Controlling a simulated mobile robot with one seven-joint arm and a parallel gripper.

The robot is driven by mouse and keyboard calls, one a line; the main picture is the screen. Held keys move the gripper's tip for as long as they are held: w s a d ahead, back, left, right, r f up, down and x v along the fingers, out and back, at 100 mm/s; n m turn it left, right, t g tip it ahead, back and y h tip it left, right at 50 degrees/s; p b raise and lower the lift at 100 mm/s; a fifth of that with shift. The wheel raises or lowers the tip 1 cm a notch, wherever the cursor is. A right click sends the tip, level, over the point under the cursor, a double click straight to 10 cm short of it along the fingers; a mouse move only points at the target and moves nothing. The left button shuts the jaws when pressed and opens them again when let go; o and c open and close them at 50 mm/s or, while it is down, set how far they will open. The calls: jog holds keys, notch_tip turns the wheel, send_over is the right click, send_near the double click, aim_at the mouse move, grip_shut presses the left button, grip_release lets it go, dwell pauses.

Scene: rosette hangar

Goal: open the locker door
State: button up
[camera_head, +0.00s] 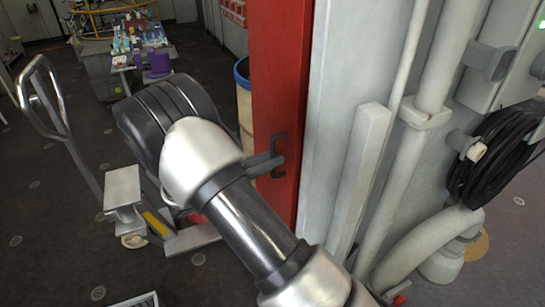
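The red locker door (278,75) stands upright in the middle of the view, seen as a tall narrow panel. A dark bracket-shaped handle (281,142) is on its face. My gripper (268,165) is at the handle's height, with a dark finger reaching to it. The fingertips overlap the handle in this view, and I cannot tell whether they grip it or only lie beside it. My wrist and forearm hide the gripper's base and the lower left of the door.
A pale grey wall (335,100) with pipes (395,185) and a coiled black hose (490,155) is close on the right. A pallet jack (122,187) stands at the left. A blue-rimmed barrel (243,100) is behind the door. A cluttered table (122,67) is farther back.

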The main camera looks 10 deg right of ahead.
jog(key=shift+w+d, duration=0.15)
jog(key=shift+d, duration=0.3)
jog(key=shift+c, duration=0.2)
grip_shut()
jog(key=shift+a, duration=0.1)
